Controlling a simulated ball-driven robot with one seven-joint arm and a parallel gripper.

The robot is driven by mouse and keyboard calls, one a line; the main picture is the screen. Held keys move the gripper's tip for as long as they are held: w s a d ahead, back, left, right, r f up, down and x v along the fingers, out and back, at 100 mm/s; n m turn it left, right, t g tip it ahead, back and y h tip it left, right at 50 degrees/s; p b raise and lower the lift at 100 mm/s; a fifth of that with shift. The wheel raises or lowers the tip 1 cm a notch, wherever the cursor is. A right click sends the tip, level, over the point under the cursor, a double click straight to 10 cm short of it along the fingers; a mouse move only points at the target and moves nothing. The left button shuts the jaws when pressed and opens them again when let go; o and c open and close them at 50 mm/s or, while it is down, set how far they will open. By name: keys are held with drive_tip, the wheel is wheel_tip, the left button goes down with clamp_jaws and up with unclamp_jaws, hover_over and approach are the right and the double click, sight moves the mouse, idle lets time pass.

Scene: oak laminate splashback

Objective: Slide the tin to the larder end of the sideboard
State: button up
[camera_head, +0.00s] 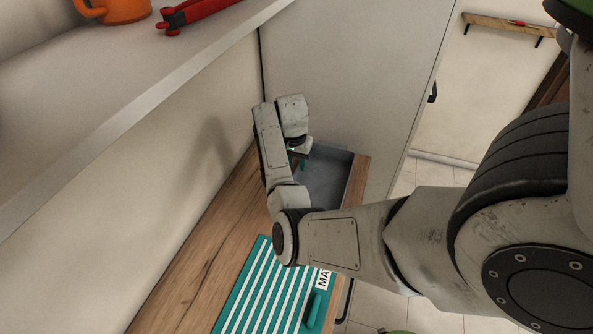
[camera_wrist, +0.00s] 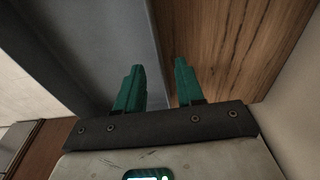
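The tin (camera_head: 325,180) is a grey, open, rectangular tray-like vessel at the far end of the wooden sideboard top (camera_head: 186,262). It lies close to the tall pale panel; whether it touches is hidden. My gripper (camera_head: 297,158) points down at the tin's left side, and my arm hides part of that side. In the wrist view, my gripper's two green fingers (camera_wrist: 158,66) stand apart. One is over the tin's grey inside (camera_wrist: 88,45) and the other over bare wood. The tin's rim runs between them with a gap visible; contact is not clear.
A teal striped mat (camera_head: 250,290) with a printed label and a teal object (camera_head: 314,310) lies at the near end of the top. A shelf (camera_head: 120,75) above at left holds an orange mug (camera_head: 118,9) and a red tool (camera_head: 190,14). The tall pale panel (camera_head: 345,80) closes the far end.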

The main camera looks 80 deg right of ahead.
drive_tip(key=shift+a+r+b, duration=0.2)
drive_tip(key=shift+r, duration=1.35)
drive_tip(key=shift+a+r+b, duration=0.15)
drive_tip(key=shift+r, duration=1.4)
